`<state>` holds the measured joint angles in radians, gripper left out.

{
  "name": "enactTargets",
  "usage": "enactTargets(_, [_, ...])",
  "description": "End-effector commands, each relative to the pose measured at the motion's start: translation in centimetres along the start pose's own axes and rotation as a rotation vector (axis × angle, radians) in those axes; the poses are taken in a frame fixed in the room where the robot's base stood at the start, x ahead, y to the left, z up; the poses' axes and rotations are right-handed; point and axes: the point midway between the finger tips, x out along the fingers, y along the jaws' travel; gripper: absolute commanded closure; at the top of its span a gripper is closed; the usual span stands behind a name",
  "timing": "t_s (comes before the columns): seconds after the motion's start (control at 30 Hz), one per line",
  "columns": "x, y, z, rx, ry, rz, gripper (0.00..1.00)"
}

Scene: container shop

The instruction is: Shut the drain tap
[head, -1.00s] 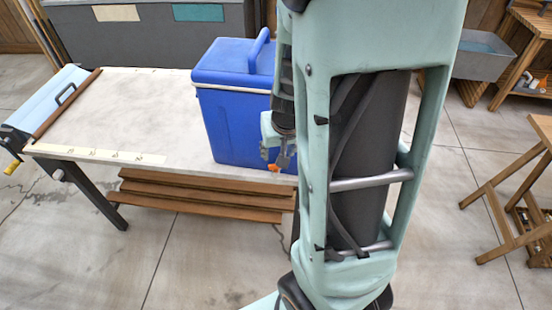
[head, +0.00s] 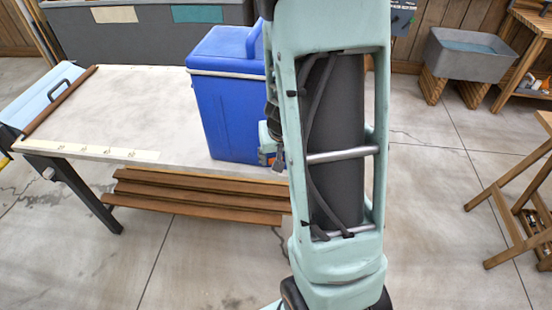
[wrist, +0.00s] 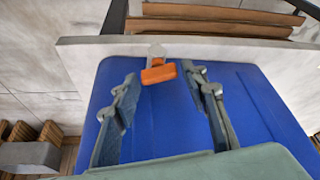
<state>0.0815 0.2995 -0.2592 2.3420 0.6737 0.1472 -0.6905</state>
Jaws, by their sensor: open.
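The blue cooler (head: 222,110) stands on the near right part of the pale table, its lid down. It fills the middle of the wrist view (wrist: 170,120). Its drain tap (wrist: 158,72) has an orange handle and a pale grey spout, low on the cooler wall. My gripper (wrist: 160,85) is open, with one finger to each side of the tap. Nothing is held, and I cannot tell how near the fingertips are to the handle.
A wooden stand (head: 520,200) and a grey basin (head: 465,55) are at the right, with open floor between.

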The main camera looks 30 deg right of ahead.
Motion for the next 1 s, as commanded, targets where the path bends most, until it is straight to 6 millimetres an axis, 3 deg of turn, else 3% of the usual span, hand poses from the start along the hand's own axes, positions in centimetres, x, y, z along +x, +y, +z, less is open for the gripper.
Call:
enactTargets(0.2, [-0.02,0.01,-0.02,0.000,0.000,0.000,0.60])
enactTargets(0.5, [-0.03,0.02,-0.01,0.000,0.000,0.000,0.91])
enactTargets(1.0, [-0.55,-0.24,-0.10,0.229,-0.007,0.098,0.91])
